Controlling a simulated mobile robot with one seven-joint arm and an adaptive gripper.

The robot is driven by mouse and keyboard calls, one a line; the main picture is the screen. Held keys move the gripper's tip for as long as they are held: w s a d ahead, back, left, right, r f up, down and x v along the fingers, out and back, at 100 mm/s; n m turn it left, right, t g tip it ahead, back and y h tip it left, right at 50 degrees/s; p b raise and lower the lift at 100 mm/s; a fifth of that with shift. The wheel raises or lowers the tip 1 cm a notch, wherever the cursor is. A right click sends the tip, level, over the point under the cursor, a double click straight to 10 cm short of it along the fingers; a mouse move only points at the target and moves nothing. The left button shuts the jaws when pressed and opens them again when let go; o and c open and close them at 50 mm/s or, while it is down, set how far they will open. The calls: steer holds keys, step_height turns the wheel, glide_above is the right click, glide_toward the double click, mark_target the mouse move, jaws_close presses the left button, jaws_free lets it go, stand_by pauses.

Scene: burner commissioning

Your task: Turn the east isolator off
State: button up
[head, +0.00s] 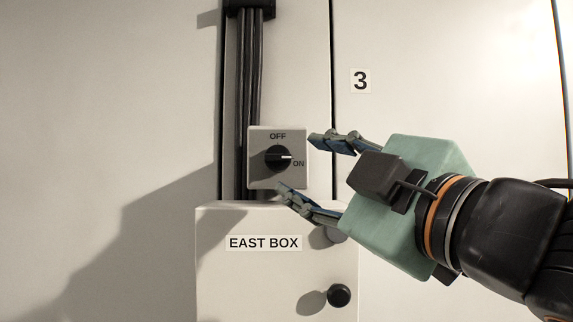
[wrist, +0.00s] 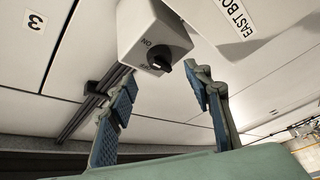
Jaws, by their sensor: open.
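The east isolator (head: 256,176) is a small grey box with a black rotary knob (head: 278,157), mounted just above the box labelled EAST BOX (head: 215,275). The knob's white mark points right, at ON; OFF is printed above the knob. My gripper (head: 298,163) is open, its fingers on the right side of the isolator, one higher and one lower than the knob. In the wrist view the isolator (wrist: 140,30) and its knob (wrist: 160,66) show beyond the open fingers (wrist: 163,85). The knob appears untouched, with nothing held.
Dark cables (head: 249,70) run up the wall above the isolator. A panel marked 3 (head: 360,81) is at the right. The left wall is bare.

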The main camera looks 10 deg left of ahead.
mark_target(285, 160)
steer(key=shift+b+x, duration=0.55)
steer(key=shift+x, duration=2.75)
steer(key=shift+d, duration=0.1)
steer(key=c, duration=1.1)
